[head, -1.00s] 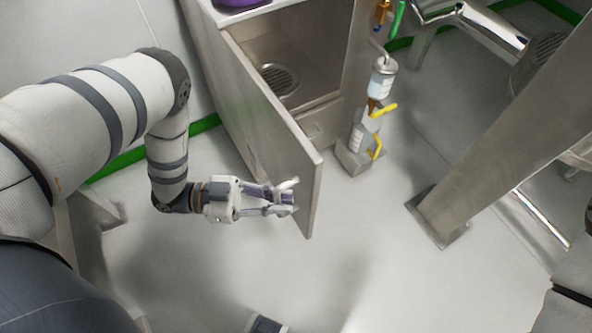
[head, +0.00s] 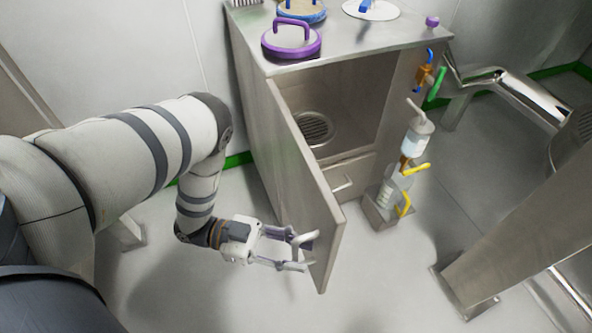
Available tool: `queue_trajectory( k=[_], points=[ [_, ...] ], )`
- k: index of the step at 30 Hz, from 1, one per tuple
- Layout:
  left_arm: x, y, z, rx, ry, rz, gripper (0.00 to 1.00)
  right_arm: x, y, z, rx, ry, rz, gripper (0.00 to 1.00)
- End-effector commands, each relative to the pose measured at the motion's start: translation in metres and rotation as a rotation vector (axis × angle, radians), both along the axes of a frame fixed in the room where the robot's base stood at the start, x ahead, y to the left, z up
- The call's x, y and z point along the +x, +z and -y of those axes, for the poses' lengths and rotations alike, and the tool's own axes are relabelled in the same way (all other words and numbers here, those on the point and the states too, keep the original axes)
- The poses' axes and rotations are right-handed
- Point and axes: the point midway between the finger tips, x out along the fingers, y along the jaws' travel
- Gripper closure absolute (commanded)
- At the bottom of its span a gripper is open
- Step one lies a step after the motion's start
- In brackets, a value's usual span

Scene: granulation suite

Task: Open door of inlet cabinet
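The inlet cabinet (head: 260,130) is a grey metal box with a door (head: 307,180) hinged on its left side. The door stands swung well out, and the inside with a round floor grille (head: 314,129) is exposed. My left gripper (head: 300,252) is at the outer face of the door near its free edge. Its fingers are spread apart, with a short bar, seemingly the door handle (head: 303,240), at their tips. I cannot tell whether they touch it. My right gripper is not in view.
Lids with purple (head: 291,39) and blue (head: 301,10) rims lie on the cabinet top. A bottle holder (head: 380,208) with bottles stands at its right side. A metal post (head: 510,235) rises at the right. The floor (head: 385,285) in front is clear.

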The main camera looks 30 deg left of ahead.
Motion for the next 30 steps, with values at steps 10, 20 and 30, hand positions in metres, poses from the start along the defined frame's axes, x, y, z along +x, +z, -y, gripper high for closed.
queue_trajectory(
  k=[10, 20, 30],
  points=[
    [-0.026, -0.001, -0.071, 0.005, 0.002, -0.002, 0.69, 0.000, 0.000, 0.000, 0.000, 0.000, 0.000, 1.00],
    [-0.041, 0.000, -0.113, 0.001, 0.001, 0.001, 0.69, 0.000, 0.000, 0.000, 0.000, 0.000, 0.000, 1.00],
    [-0.041, 0.000, -0.113, 0.001, 0.000, 0.000, 0.69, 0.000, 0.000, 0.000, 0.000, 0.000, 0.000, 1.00]
  ],
)
